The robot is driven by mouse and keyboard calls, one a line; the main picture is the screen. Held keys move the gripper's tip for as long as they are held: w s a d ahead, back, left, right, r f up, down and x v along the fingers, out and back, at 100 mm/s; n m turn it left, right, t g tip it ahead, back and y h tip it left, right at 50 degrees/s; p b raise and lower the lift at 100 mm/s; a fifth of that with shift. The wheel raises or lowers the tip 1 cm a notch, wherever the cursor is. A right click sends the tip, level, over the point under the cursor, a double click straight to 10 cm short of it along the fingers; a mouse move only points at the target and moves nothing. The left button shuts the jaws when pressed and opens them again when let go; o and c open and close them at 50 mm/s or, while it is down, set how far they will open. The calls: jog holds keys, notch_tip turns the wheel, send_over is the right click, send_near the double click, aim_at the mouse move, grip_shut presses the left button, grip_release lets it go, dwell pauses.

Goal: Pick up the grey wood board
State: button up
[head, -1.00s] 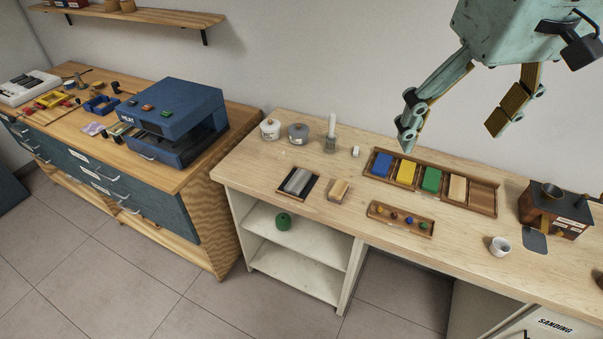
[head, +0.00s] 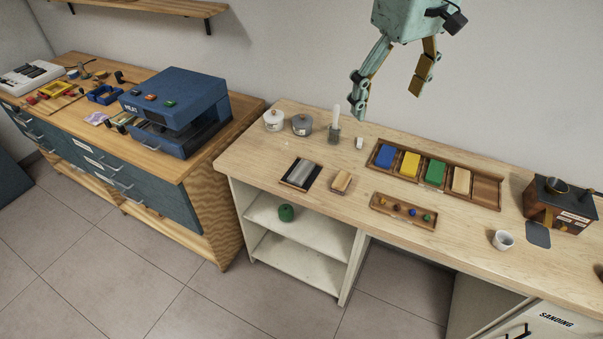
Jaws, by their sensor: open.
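The grey board (head: 301,172) lies on a black pad (head: 288,182) with a pale edge, near the left end of the light wood worktop (head: 340,225). It looks like a small grey slab, set at an angle. My gripper (head: 389,100) hangs in the air at the upper middle, above the back of the worktop. Its fingers are spread wide and nothing is between them. It is up and to the right of the grey board and clear of it. Nothing hides the board.
A tan block (head: 341,182) lies just right of the board. Behind stand a white jar (head: 274,120), a grey jar (head: 302,125) and a brush (head: 335,128). A tray (head: 488,190) holds coloured blocks; a smaller tray (head: 403,211) holds little knobs. A blue press (head: 175,110) stands left.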

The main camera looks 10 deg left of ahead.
jog(key=w+a+f+n, duration=0.3)
jog(key=w+a+f, duration=0.7)
jog(key=f, duration=0.1)
jog(key=n+g, duration=0.2)
jog(key=n, duration=0.2)
send_over(302, 171)
notch_tip(302, 171, down, 16)
jog(key=shift+s+a+f, duration=0.1)
jog(key=shift+s+f, duration=0.05)
jog(key=shift+f, duration=0.15)
notch_tip(302, 171, down, 8)
jog(key=shift+r, duration=0.1)
jog(key=shift+f, duration=0.25)
jog(key=shift+f, duration=0.1)
jog(key=shift+w+f, duration=0.15)
jog(key=shift+f, duration=1.1)
jog(key=shift+w+f, duration=0.1)
jog(key=shift+f, duration=1.1)
